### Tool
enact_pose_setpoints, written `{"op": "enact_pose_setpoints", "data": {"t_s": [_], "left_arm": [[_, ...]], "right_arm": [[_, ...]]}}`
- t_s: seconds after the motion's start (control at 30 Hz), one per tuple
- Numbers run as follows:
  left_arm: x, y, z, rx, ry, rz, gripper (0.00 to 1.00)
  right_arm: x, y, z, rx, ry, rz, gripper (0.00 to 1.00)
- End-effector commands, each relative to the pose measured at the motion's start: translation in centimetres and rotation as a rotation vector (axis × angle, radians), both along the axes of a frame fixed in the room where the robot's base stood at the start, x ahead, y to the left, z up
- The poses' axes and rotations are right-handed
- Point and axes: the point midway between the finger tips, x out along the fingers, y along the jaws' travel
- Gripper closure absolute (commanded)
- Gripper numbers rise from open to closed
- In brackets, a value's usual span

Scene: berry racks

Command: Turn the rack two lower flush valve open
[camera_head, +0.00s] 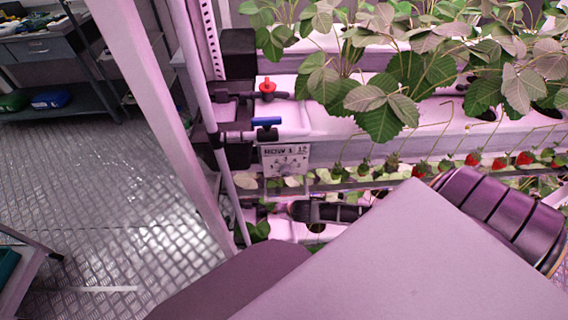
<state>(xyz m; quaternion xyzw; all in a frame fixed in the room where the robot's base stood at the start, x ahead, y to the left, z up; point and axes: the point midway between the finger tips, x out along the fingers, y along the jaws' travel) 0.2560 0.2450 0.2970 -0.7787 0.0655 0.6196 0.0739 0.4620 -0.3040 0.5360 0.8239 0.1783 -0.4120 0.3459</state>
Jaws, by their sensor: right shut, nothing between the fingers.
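A valve with a red handle (267,86) sits on the dark pipe at the upper growing level of the rack. A valve with a blue lever (266,121) sits just below it, its lever lying roughly level across the picture. My right gripper (278,208) reaches in from the right at the lower level, below the row sign. Its fingers are shut with nothing held and point left toward the rack's upright pipe. Dark fittings around the fingertips are small and dim, so I cannot tell a lower flush valve or its handle position there. My left gripper is not in view.
A sign reading "ROW 1" (285,160) hangs above my right gripper. A pale upright post (166,110) and thin pipe stand left of it. Leafy strawberry plants (385,85) and hanging berries fill the upper right. The metal floor (100,190) at left is mostly open.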

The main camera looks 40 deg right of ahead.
Motion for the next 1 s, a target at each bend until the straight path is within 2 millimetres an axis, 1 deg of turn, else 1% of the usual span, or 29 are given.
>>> {"op": "enact_pose_setpoints", "data": {"t_s": [0.2, 0.4, 1.0], "left_arm": [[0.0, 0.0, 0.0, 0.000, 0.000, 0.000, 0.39], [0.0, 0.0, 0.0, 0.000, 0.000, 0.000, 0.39], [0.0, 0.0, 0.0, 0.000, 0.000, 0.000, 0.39]], "right_arm": [[-1.3, 0.0, 1.4, -0.001, 0.002, 0.000, 1.00], [-1.9, -0.1, 2.2, -0.002, 0.003, 0.000, 1.00], [-2.0, -0.1, 2.4, -0.001, 0.003, -0.001, 1.00]]}}
